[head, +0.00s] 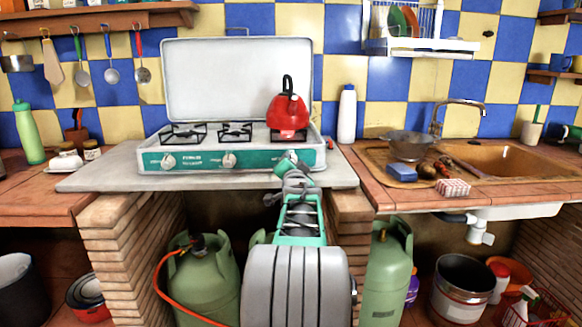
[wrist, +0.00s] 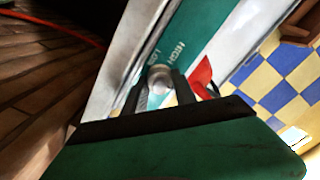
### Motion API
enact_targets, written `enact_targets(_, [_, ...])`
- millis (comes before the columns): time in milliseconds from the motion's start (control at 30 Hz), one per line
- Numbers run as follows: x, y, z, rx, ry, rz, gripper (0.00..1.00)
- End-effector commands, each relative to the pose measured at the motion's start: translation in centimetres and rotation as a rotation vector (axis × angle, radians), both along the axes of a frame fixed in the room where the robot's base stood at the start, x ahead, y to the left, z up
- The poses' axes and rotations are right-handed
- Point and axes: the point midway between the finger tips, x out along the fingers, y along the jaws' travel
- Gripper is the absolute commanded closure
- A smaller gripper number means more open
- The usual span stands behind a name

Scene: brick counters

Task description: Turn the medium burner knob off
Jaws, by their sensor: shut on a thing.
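A camping stove (head: 200,158) with a teal front panel stands on the counter, its white lid raised. Its left knob (head: 168,161) and middle knob (head: 229,160) are clear of my arm. The right knob (head: 291,155) is partly hidden behind my gripper (head: 293,172). In the wrist view, my gripper (wrist: 158,90) has its two dark fingers on either side of this pale round knob (wrist: 160,74), shut on it. The words HIGH and LOW show on the panel beside it. I cannot read which knob is the medium one.
A red kettle (head: 288,112) stands on the right burner, just above the gripped knob. A white bottle (head: 347,114) stands right of the stove. Green gas cylinders (head: 204,283) stand below the counter. The grey counter edge (head: 110,180) runs under the stove.

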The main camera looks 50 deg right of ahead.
Motion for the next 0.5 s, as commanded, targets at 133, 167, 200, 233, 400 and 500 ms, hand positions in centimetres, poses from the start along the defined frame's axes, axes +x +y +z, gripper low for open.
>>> enact_targets(133, [-0.11, -0.1, 0.28, 0.038, -0.053, -0.004, 1.0])
enact_targets(167, [-0.12, -0.1, 0.28, 0.045, -0.061, -0.004, 1.0])
enact_targets(200, [-0.12, -0.1, 0.3, 0.054, -0.071, -0.004, 1.0])
enact_targets(233, [-0.12, -0.11, 0.3, 0.059, -0.076, -0.004, 1.0])
enact_targets(400, [-0.13, -0.12, 0.36, 0.077, -0.097, -0.004, 1.0])
enact_targets(500, [-0.14, -0.12, 0.4, 0.08, -0.102, -0.003, 1.0])
